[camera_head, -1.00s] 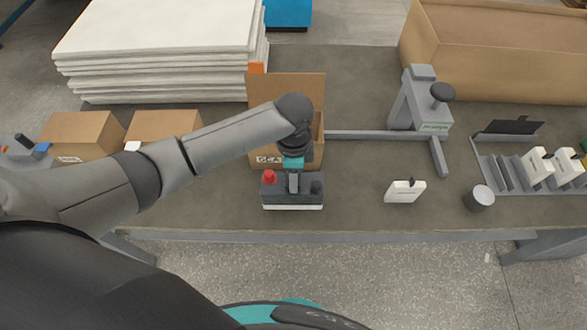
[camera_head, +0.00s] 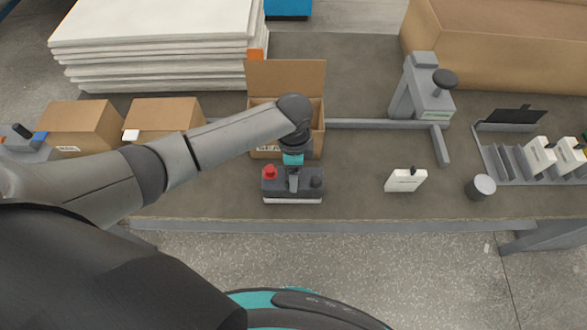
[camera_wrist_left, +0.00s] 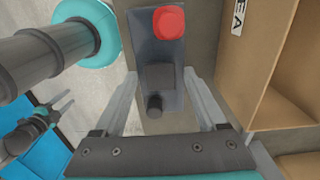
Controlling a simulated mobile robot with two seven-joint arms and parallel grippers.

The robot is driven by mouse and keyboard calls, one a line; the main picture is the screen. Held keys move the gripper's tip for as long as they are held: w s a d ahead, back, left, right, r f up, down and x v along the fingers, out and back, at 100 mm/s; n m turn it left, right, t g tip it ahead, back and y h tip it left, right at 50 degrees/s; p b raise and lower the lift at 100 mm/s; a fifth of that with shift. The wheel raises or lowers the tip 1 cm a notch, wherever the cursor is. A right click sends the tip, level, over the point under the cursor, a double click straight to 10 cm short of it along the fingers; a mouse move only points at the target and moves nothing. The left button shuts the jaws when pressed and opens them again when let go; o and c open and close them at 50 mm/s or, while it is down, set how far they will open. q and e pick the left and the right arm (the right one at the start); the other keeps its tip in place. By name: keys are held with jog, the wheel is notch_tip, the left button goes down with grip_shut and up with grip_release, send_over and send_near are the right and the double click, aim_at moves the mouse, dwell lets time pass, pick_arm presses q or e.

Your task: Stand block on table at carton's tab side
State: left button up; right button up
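A dark grey block (camera_head: 277,187) with a red cap, a dark cap and a pale base strip sits upright on the table, just in front of the open carton (camera_head: 263,152). The carton's back flap (camera_head: 287,78) stands up; its label faces the block. My left gripper (camera_head: 293,186) is low over the block's middle. In the left wrist view its fingers (camera_wrist_left: 160,78) are apart, with the block's raised middle (camera_wrist_left: 158,75) between them and gaps visible. The red cap (camera_wrist_left: 168,22) is beyond the fingers. My right gripper (camera_wrist_left: 68,103) shows small at the left, fingers apart.
Two closed cartons (camera_head: 78,125) and a stack of white sheets (camera_head: 155,45) lie left and behind. A grey stand (camera_head: 425,95) with a long bar, a white block (camera_head: 405,180), a grey cylinder (camera_head: 481,187) and a rack of white blocks (camera_head: 540,150) are to the right.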

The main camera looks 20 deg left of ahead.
pick_arm(q)
jog(key=shift+r, duration=0.1)
notch_tip(320, 180, up, 12)
jog(key=p, duration=0.2)
dwell(0.4)
jog(key=shift+w, duration=0.1)
jog(key=shift+c, duration=0.2)
dwell(0.9)
